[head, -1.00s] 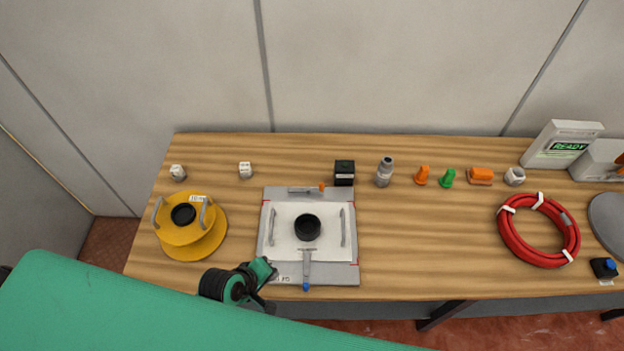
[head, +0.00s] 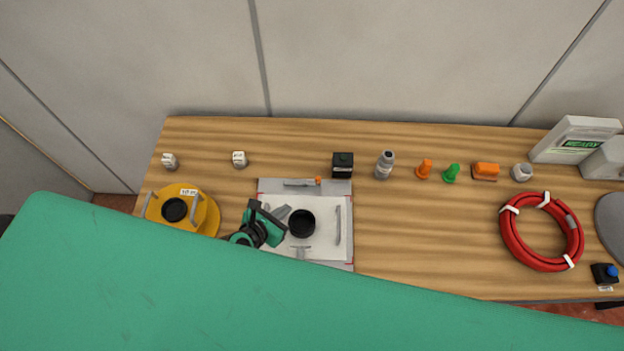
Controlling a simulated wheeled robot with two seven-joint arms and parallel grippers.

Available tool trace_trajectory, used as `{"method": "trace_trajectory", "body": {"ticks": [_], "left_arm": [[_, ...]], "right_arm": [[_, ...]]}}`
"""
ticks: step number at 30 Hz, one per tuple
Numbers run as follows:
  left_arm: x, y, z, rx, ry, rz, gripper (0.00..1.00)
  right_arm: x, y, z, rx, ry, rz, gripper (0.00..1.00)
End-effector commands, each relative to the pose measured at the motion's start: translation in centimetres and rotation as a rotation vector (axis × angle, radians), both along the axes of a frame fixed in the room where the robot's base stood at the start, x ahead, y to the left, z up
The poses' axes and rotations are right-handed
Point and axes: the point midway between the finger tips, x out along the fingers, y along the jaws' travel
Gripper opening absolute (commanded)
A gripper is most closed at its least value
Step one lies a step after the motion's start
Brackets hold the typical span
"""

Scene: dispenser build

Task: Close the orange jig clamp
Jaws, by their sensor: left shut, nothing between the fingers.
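The jig (head: 347,187) is a grey base with a white plate and a black round knob (head: 301,223) in its middle. The orange jig clamp (head: 300,183) is a grey bar with an orange tip, lying along the jig's far edge, parallel to it. My left gripper (head: 284,212) is shut and empty, over the left part of the white plate, left of the knob and nearer to me than the orange clamp. It is apart from the clamp. The near blue-tipped clamp is mostly hidden by my green body. My right gripper is not in view.
Small orange and green parts and a red hose coil (head: 508,235) lie right. Bare table lies between jig and coil.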

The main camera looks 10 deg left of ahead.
Motion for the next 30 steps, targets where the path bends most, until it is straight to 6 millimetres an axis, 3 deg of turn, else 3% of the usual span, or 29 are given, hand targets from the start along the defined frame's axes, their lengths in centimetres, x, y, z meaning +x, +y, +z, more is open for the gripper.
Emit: {"method": "trace_trajectory", "body": {"ticks": [14, 30], "left_arm": [[0.4, -0.1, -0.3, -0.010, 0.000, 0.008, 0.00], [6.5, -2.7, -4.5, -0.010, -0.001, 0.006, 0.00]], "right_arm": [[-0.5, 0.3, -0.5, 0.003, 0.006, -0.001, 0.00], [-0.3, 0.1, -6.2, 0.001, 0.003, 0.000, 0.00]]}}
